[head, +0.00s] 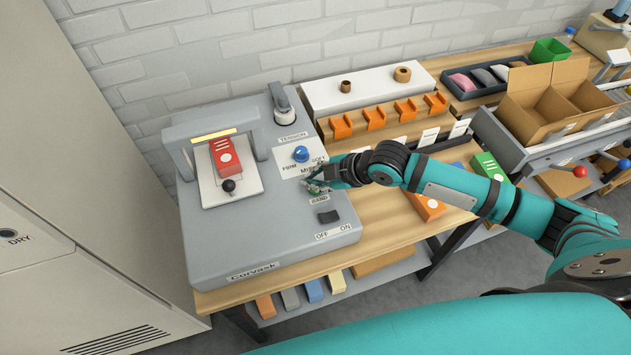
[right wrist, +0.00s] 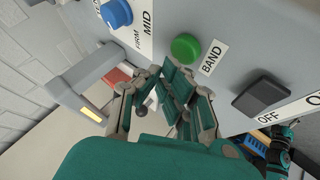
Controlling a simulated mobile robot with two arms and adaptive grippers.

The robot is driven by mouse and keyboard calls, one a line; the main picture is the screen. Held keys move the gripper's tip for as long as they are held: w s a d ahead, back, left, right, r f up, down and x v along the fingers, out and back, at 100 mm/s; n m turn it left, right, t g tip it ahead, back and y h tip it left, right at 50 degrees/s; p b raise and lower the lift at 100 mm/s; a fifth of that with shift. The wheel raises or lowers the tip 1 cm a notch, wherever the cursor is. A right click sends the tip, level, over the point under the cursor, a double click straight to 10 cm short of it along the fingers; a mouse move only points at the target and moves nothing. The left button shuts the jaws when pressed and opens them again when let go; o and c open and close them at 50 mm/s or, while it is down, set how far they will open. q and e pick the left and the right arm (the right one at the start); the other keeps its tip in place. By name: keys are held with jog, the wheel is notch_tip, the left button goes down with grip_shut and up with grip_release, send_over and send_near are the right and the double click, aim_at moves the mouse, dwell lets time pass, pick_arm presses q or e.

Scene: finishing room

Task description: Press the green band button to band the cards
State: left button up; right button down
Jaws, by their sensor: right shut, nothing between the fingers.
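The banding machine (head: 270,245) is a grey box on the wooden bench. Its green band button (right wrist: 186,48) shows clearly in the right wrist view, beside the BAND label; in the head view my gripper mostly covers it. My right gripper (head: 316,185) is shut and empty, with its fingertips close to the green button. In the right wrist view the fingers (right wrist: 176,82) are just below the button; I cannot tell whether they touch it. A red card pack (head: 225,156) sits on the white plate under the machine's arch. My left gripper is not in view.
The blue tension knob (head: 301,154) is just behind my right gripper, and the black OFF/ON rocker switch (head: 328,216) is in front of it. An orange rack (head: 374,117) and an open cardboard box (head: 540,115) stand to the right. A tall cabinet (head: 60,170) bounds the left.

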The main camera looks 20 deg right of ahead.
jog(key=shift+r, duration=0.1)
notch_tip(320, 180, up, 5)
jog(key=p, duration=0.5)
jog(key=shift+r, duration=0.1)
dwell(0.5)
dwell(0.3)
